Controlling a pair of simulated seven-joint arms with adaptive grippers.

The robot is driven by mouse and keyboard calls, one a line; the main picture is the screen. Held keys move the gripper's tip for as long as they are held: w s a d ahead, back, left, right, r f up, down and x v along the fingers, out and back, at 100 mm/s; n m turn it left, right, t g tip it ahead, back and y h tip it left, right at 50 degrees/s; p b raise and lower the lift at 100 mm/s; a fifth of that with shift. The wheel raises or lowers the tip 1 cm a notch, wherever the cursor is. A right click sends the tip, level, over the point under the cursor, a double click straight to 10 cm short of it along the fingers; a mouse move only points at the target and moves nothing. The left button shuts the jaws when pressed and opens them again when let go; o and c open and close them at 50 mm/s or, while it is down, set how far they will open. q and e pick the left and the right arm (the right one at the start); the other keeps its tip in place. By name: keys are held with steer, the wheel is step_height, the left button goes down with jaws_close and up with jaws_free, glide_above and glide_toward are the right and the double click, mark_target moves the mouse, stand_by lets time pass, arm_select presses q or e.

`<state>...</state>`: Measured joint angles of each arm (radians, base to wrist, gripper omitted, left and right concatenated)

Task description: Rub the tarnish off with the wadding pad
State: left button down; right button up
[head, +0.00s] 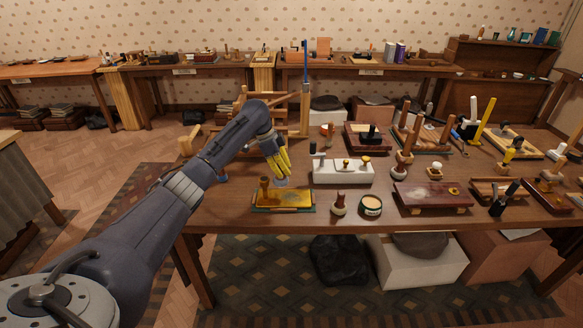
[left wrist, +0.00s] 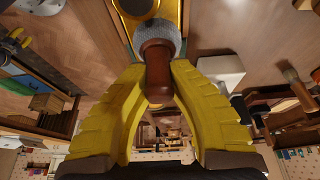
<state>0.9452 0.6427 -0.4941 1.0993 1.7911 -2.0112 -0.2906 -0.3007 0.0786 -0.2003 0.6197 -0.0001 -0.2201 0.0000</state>
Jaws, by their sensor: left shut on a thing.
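My left gripper (head: 279,174) has yellow fingers and is shut on the brown handle of the wadding pad. In the left wrist view the fingers (left wrist: 157,68) close around the handle, and the grey, fuzzy pad head (left wrist: 156,36) sticks out beyond them. In the head view the pale pad (head: 281,183) is at the back edge of a yellow brass plate (head: 290,198). I cannot tell if it touches the plate. The plate lies near the table's front edge, with a brown knob (head: 264,187) at its left. Tarnish is not clear at this size. My right gripper is not in view.
A white block (head: 342,174) with knobs stands right of the plate. A small knobbed tool (head: 339,204) and a round tin (head: 371,206) sit at the front edge. A wooden frame (head: 304,110) stands behind my arm. Several boards and tools crowd the right.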

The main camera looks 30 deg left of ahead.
arm_select(q)
steer(key=shift+s+a, duration=0.3)
steer(key=shift+a, duration=0.2)
steer(key=shift+s+a, duration=0.25)
steer(key=shift+a, duration=0.25)
steer(key=shift+f, duration=0.1)
steer(key=shift+f, duration=0.4)
step_height(320, 180, down, 4)
steer(key=shift+d+r, duration=0.15)
steer(key=shift+r, duration=0.1)
steer(key=w+d, duration=0.1)
steer(key=d, duration=0.2)
steer(key=w+d, duration=0.2)
steer(key=d, duration=0.1)
steer(key=w+d, duration=0.2)
steer(key=d, duration=0.1)
steer(key=shift+w+d+r, duration=0.1)
steer(key=shift+d+r, duration=0.15)
steer(key=shift+w+d, duration=0.3)
steer(key=shift+d, duration=0.25)
steer(key=shift+w+d, duration=0.3)
steer(key=shift+d, duration=0.2)
